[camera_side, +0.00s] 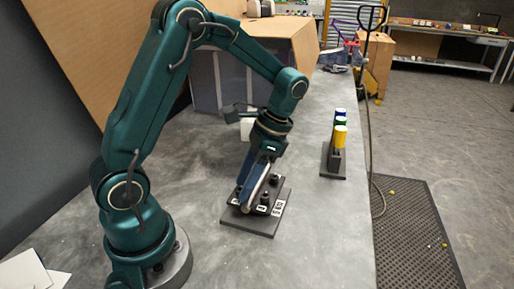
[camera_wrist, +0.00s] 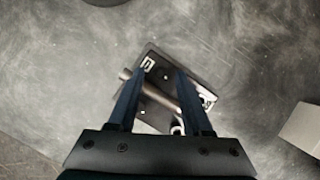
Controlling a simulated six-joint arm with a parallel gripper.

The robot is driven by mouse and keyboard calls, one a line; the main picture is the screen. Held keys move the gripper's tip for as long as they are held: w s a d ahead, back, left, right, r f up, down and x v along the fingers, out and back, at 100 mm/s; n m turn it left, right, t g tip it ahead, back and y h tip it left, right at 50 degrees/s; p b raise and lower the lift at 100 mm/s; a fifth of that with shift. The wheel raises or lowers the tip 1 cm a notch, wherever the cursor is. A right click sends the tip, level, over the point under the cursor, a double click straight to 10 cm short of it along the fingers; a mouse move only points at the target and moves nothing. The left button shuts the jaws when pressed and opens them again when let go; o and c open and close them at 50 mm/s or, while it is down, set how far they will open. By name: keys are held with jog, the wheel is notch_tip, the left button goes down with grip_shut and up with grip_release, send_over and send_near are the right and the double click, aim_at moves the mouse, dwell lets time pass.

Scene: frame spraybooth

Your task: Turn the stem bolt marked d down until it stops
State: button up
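A dark square plate (camera_side: 236,222) lies on the grey bench and carries several dark upright bolts and small white labels. One bolt (camera_side: 265,198) shows just right of my fingers in the side view. The label marks are too small to read, so I cannot tell which bolt is d. My gripper (camera_side: 246,207) reaches down over the plate's left part. In the wrist view, the two fingers of my gripper (camera_wrist: 160,72) stand apart over the plate (camera_wrist: 154,50), with no object visibly clamped. The fingers hide part of the plate and bolts.
A dark rack (camera_side: 334,160) with blue, green and yellow topped items (camera_side: 340,137) stands to the right, near the bench edge. A cardboard spray booth (camera_side: 275,40) stands behind the arm. White paper (camera_side: 28,272) lies at the front left. Bench between plate and rack is clear.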

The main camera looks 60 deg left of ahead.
jog(key=shift+w+r, duration=0.1)
jog(key=shift+v, duration=2.45)
jog(key=shift+r, duration=0.3)
jog(key=s+d+r+n+t+h, duration=0.1)
jog(key=s+d+r+n+t, duration=0.2)
jog(key=s+d+t, duration=0.4)
jog(key=r+t, duration=0.1)
jog(key=t, duration=0.1)
jog(key=shift+s+n+t, duration=0.25)
jog(key=shift+n+t, duration=0.15)
jog(key=shift+d, duration=0.1)
